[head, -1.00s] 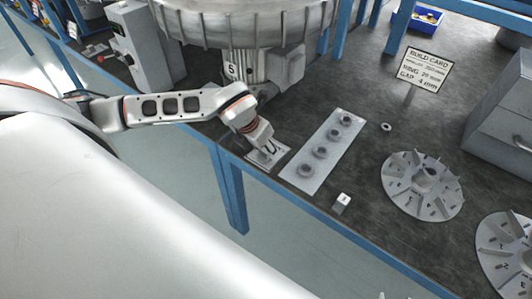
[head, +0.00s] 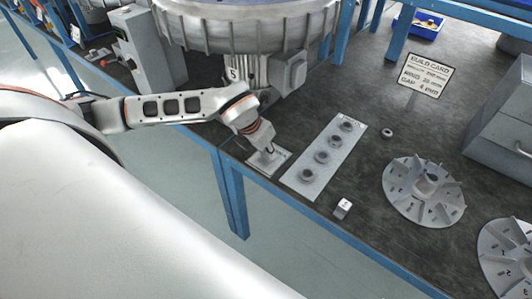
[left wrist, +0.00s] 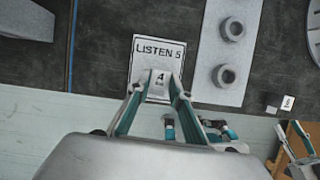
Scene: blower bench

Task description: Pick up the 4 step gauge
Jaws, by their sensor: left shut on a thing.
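The 4 step gauge is a small pale block marked 4 (left wrist: 160,81) in the left wrist view. It is over the lower part of a white card reading LISTEN 5 (left wrist: 146,55). My left gripper (left wrist: 158,88) has its two fingers closed on the block's sides. In the head view the same gripper (head: 269,150) points down at the card (head: 258,160) near the bench's front edge, and hides the block. I cannot tell whether the block touches the card.
A pale plate with several round collars (head: 308,183) lies just right of the card. A small white cube (head: 342,208) sits near the front edge. Finned discs (head: 424,202) are further right. A large drum housing (head: 245,28) stands behind the gripper.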

